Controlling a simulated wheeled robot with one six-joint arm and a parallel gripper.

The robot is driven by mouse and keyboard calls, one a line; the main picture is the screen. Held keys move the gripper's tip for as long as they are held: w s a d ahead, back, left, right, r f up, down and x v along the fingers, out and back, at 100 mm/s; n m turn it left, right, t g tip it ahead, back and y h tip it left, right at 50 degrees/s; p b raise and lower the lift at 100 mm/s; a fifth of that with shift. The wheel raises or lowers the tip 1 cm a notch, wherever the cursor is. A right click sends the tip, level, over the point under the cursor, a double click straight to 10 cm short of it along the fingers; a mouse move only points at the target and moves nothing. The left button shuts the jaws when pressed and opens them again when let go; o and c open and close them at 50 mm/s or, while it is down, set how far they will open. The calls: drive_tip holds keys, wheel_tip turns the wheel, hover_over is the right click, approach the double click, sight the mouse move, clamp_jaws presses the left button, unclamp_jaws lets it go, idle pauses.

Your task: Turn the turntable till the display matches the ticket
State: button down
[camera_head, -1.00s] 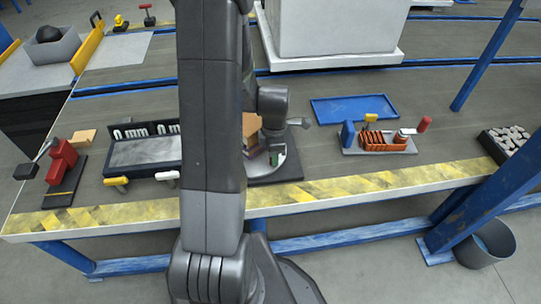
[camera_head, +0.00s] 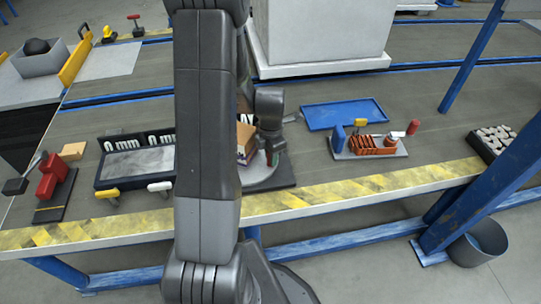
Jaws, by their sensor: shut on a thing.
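The turntable (camera_head: 262,183) is a pale round plate on a dark base, partly hidden behind my arm. Brown boxes (camera_head: 246,136) stand on the plate. My gripper (camera_head: 274,157) is low at the plate's right side, shut on what looks like a small upright handle with a green part; the fingertips are small and mostly hidden. I cannot make out a ticket.
Left of my arm is a dark tray unit (camera_head: 137,163) reading 0 mm twice, with a red clamp (camera_head: 52,176) beyond it. To the right are a blue tray (camera_head: 343,113), an orange-slotted fixture (camera_head: 375,146) and a box of pale pieces (camera_head: 493,140). A blue post (camera_head: 480,185) stands at right.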

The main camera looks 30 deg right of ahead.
idle(0.3)
drive_tip(key=c, duration=1.2)
unclamp_jaws()
drive_tip(key=shift+r, duration=0.1)
wheel_tip(320, 180, up, 14)
drive_tip(key=p, duration=0.3)
drive_tip(key=shift+f, duration=0.25)
wheel_tip(320, 180, down, 14)
drive_tip(key=b, duration=0.3)
drive_tip(key=shift+r, duration=0.15)
